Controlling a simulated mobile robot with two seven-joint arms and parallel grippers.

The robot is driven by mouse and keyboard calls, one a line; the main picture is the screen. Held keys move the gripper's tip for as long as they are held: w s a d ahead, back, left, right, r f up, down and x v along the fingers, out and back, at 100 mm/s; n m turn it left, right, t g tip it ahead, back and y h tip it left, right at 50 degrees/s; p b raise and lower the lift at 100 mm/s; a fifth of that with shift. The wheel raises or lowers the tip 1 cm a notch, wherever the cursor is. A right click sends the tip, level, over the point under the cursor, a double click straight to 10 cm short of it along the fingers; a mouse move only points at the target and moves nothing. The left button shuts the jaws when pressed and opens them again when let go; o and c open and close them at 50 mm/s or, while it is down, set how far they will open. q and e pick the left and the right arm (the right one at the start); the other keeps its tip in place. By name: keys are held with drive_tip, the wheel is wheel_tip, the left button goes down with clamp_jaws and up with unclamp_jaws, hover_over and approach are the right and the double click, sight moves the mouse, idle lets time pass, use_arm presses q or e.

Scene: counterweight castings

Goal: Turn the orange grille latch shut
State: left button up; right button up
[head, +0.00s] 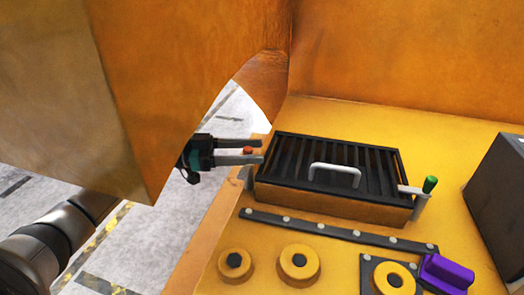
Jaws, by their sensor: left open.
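My left gripper (261,151) reaches in from the left and is open. My right gripper is not in view.
A green-knobbed lever (429,185) stands at the grille's right side. In front lie a dark bolted strip (335,232), yellow round bosses (299,264) and a purple part (446,272). A dark box (503,190) is at right. A large orange panel (180,70) overhangs my left arm.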

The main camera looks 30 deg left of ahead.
use_arm(q)
drive_tip(key=shift+x, duration=1.4)
drive_tip(key=shift+c, duration=0.3)
clamp_jaws()
